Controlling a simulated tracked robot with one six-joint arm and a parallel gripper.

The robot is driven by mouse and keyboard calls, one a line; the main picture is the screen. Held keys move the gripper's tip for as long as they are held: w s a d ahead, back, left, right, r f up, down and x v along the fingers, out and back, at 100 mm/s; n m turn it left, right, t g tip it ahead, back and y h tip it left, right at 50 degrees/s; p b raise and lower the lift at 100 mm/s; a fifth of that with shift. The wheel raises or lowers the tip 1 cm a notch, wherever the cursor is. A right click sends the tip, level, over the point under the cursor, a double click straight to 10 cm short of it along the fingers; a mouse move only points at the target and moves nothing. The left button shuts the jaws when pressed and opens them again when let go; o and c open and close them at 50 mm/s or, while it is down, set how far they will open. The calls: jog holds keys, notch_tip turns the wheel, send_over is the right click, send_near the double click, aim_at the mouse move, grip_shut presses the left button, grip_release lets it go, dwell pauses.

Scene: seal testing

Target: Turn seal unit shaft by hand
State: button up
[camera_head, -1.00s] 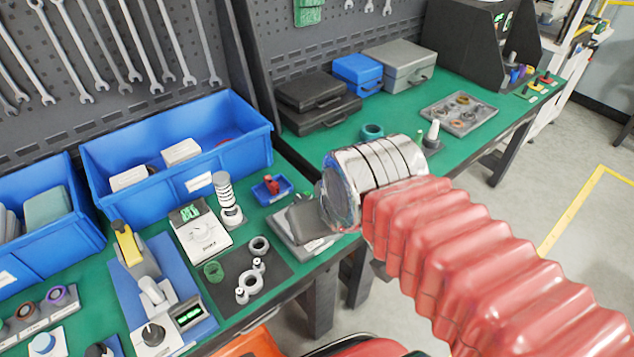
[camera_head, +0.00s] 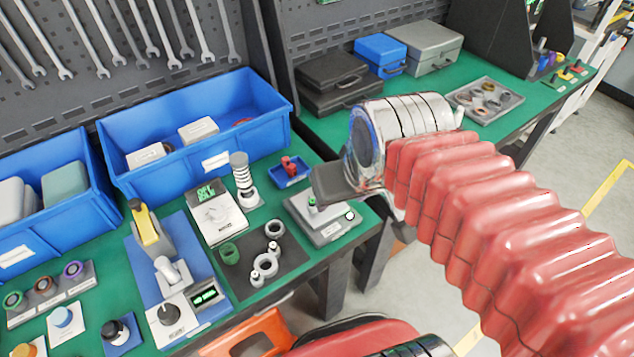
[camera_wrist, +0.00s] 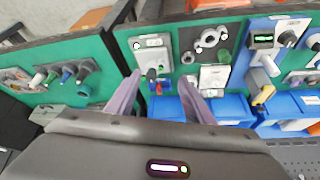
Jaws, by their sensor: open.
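A bench unit on a blue base plate (camera_head: 212,318) has a yellow lever (camera_head: 147,228), a grey cylindrical fitting (camera_head: 170,272), a black knob and a small green display. I cannot tell for certain which part is the seal unit shaft. The unit also shows at the upper right of the wrist view (camera_wrist: 263,72). My gripper (camera_wrist: 158,84) is open and empty, its two fingers apart above the bench. In the head view it is partly hidden by my metal wrist and lies to the right of the unit, by a grey scale (camera_head: 335,232).
A black mat (camera_head: 243,280) with grey rings lies between the unit and the scale. A white box-like device (camera_head: 217,214), a striped post (camera_head: 243,180) and a small blue tray (camera_head: 298,178) stand behind. Blue bins (camera_head: 255,130) line the back. Free floor lies right of the bench.

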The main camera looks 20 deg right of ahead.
jog(key=w+d+f+g, duration=0.1)
jog(key=w+g, duration=0.1)
jog(key=w, duration=0.7)
jog(key=w+f+g, duration=0.2)
jog(key=w+g, duration=0.1)
jog(key=w, duration=0.6)
jog(key=shift+d+n, duration=0.3)
jog(key=shift+d, duration=0.05)
jog(key=shift+f, duration=0.2)
notch_tip(320, 180, down, 14)
jog(key=shift+r, duration=0.2)
jog(key=shift+c, duration=0.3)
